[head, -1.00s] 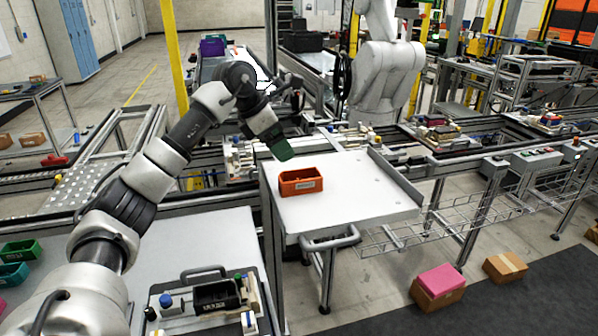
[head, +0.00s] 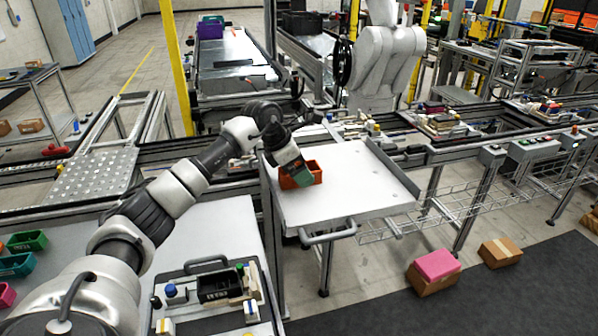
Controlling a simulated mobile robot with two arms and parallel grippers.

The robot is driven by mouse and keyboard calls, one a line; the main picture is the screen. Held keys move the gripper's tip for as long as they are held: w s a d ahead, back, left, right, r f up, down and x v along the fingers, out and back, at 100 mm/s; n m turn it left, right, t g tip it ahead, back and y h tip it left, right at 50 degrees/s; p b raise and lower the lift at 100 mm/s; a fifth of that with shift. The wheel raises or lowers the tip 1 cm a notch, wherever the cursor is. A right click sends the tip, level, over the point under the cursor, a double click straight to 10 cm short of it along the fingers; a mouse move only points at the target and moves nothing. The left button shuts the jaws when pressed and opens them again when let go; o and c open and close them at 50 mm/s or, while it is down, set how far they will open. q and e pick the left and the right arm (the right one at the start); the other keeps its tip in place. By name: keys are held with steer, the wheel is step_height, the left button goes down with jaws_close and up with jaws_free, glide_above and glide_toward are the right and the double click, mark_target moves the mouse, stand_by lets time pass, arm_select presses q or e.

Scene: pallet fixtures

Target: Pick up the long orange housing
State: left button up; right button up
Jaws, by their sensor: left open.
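The long orange housing (head: 314,170) is an open-topped orange box on the white cart top. My left gripper (head: 298,177) reaches down at the housing from the left, with its green-tipped end over the housing's front left part. The left gripper is open. Its end hides much of the housing, and I cannot tell whether the fingers touch it. My right gripper is not in the head view.
The white cart top (head: 355,190) is otherwise clear, with a handle at its front. A pallet fixture (head: 215,290) holds a black housing at the lower middle. Green and teal bins (head: 18,265) lie at the left. Pink and brown boxes (head: 436,268) are on the floor.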

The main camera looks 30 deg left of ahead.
arm_select(q)
steer(key=shift+w+f, duration=0.15)
steer(key=shift+f, duration=0.05)
steer(key=shift+c, duration=0.3)
steer(key=c, duration=0.9)
steer(key=shift+c, duration=0.5)
steer(key=shift+r, duration=0.2)
